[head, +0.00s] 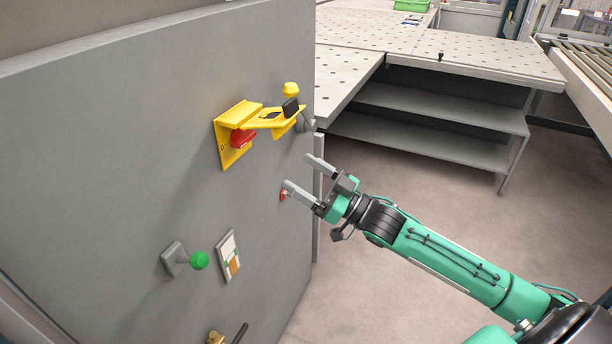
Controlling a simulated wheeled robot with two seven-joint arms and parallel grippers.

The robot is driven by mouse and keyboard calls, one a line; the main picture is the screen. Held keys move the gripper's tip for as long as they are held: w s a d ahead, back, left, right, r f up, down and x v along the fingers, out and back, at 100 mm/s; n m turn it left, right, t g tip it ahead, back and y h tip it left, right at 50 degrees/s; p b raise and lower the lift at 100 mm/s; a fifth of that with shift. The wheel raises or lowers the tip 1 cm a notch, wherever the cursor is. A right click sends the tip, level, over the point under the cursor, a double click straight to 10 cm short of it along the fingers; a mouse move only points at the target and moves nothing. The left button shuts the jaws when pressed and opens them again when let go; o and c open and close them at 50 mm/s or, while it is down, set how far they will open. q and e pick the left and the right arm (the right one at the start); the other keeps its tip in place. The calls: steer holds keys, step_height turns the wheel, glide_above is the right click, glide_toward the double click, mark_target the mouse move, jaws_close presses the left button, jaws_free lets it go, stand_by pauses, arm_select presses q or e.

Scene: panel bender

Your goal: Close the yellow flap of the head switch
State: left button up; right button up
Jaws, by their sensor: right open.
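The head switch (232,148) is a yellow housing on the grey panel, with a red knob (243,138) inside it. Its yellow flap (276,121) stands out from the panel, raised to about level, so the red knob shows beneath it. A black piece (290,108) sits at the flap's outer end. My right gripper (302,172) is open and empty, below and to the right of the flap, apart from it. Its fingers point toward the panel. My left gripper is not in view.
The grey panel (120,150) also bears a green knob (199,260), a small plate with an orange part (230,256), a red button (283,195) near my right fingers and a yellow knob (291,89). A perforated table (460,58) stands behind. The floor to the right is clear.

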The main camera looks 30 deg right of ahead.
steer(key=shift+r, duration=0.2)
steer(key=c, duration=0.4)
steer(key=d+r+p, duration=0.1)
steer(key=r, duration=0.1)
steer(key=d+r+m+h+p, duration=0.1)
steer(key=r, duration=0.1)
steer(key=d+r+m+t+h, duration=0.1)
steer(key=r, duration=0.1)
steer(key=shift+w+d+r+p, duration=0.2)
steer(key=shift+w+d+p, duration=0.05)
steer(key=shift+d+p, duration=0.15)
steer(key=c, duration=1)
steer(key=r, duration=0.2)
steer(key=d+r+h+p, duration=0.1)
steer(key=r, duration=0.1)
steer(key=s+d+r+h+p, duration=0.1)
steer(key=shift+d+r+m, duration=0.1)
steer(key=shift+r+m, duration=0.3)
jaws_close()
step_height(320, 180, up, 9)
steer(key=n+g+y+p, duration=0.2)
steer(key=n+g+p, duration=0.15)
steer(key=p, duration=0.65)
glide_above(273, 117)
steer(key=v, duration=0.5)
steer(key=f, duration=0.2)
steer(key=f+m+p, duration=0.1)
steer(key=shift+d+f, duration=0.25)
steer(key=shift+f, duration=0.05)
